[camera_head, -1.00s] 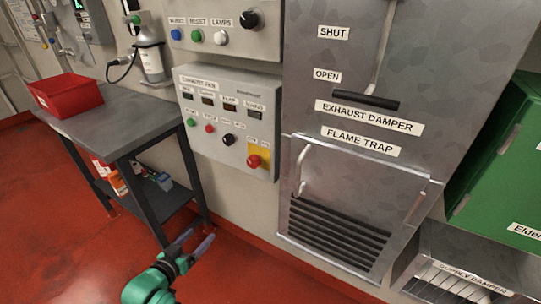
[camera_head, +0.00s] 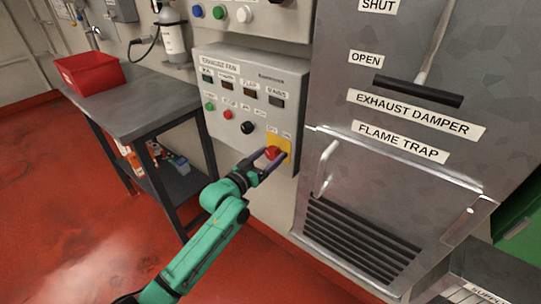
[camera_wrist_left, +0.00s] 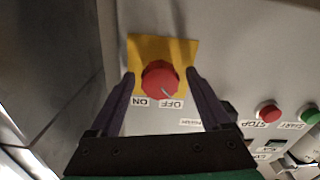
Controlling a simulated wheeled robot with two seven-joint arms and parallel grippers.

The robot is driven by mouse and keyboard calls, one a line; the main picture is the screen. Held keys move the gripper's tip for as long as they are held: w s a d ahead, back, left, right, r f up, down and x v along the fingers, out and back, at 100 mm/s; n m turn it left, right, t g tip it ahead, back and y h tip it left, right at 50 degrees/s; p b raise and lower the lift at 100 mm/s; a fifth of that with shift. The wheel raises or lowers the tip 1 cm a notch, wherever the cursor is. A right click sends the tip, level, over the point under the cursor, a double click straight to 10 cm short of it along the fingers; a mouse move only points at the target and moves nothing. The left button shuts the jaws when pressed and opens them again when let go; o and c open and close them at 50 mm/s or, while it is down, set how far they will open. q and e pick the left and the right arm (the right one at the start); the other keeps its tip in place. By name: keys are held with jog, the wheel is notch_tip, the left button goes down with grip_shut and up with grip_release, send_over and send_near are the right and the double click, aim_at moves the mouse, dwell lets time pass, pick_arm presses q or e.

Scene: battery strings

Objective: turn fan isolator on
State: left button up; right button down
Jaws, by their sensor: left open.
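The fan isolator is a red rotary knob (camera_head: 272,153) on a yellow plate (camera_head: 286,150), at the lower right of the grey exhaust fan panel (camera_head: 285,77). In the left wrist view the knob (camera_wrist_left: 160,79) has a pale pointer mark angled toward the OFF label (camera_wrist_left: 171,104); the ON label (camera_wrist_left: 141,102) is beside it. My left gripper (camera_head: 263,165) is open at the knob. In the wrist view its two dark fingers (camera_wrist_left: 160,90) stand on either side of the knob, with gaps visible. My right gripper is not in view.
Red and green buttons (camera_wrist_left: 268,112) sit beside the isolator on the panel. The metal damper cabinet with a flame trap door handle (camera_head: 326,168) stands close to the right. A grey table (camera_head: 150,108) with a red bin (camera_head: 88,73) is at left.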

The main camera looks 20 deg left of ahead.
pick_arm(q)
jog(key=shift+w+d, duration=0.1)
jog(key=shift+w, duration=0.1)
grip_shut()
